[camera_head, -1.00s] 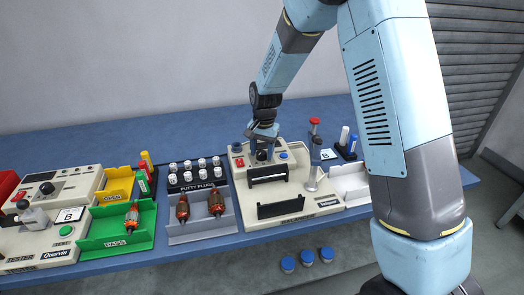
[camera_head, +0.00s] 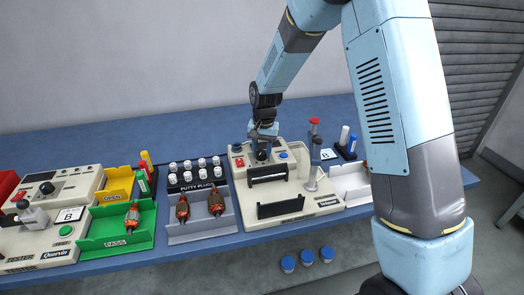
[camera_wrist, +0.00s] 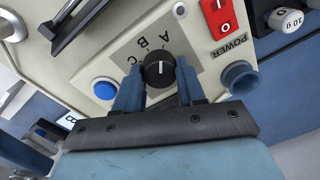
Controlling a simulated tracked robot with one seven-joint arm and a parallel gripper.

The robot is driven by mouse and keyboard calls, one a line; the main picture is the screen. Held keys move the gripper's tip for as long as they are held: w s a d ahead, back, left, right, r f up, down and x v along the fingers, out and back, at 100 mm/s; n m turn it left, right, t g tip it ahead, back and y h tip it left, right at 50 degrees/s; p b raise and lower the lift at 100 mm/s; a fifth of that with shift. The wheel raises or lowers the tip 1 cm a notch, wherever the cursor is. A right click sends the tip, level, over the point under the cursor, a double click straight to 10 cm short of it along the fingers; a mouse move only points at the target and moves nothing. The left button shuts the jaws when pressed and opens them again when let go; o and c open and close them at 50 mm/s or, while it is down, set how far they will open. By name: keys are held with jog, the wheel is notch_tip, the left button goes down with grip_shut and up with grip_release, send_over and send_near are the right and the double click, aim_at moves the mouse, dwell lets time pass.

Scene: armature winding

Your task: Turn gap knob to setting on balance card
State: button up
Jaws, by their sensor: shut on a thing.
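The gap knob (camera_wrist: 158,70) is a round black knob with a white line, on the cream balancer's grey plate marked A, B and C. In the wrist view its line points nearly straight up, toward the A side of the letters. My gripper (camera_wrist: 159,82) is shut on the knob, one blue finger on each side. In the head view my gripper (camera_head: 262,150) is over the back of the balancer (camera_head: 245,223) and mostly hides the knob. A white card with the letter B (camera_head: 328,154) stands right of the balancer; it also shows in the wrist view (camera_wrist: 70,120).
A red power switch (camera_wrist: 221,17) and a blue button (camera_wrist: 105,89) flank the knob. Black supports (camera_head: 281,206) stand on the balancer. A putty plug rack (camera_head: 195,176), a grey tray with two armatures (camera_head: 190,233) and a green tray (camera_head: 105,240) stand left.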

aim_at(264, 151)
jog(key=n, duration=0.6)
jog(key=shift+a+n, duration=0.1)
jog(key=shift+n, duration=0.2)
dwell(0.5)
jog(key=o, duration=1.1)
jog(key=shift+c, duration=0.2)
notch_tip(264, 151, up, 14)
jog(key=shift+w+d+f, duration=0.15)
jog(key=shift+w+d, duration=0.05)
jog(key=shift+d, duration=0.15)
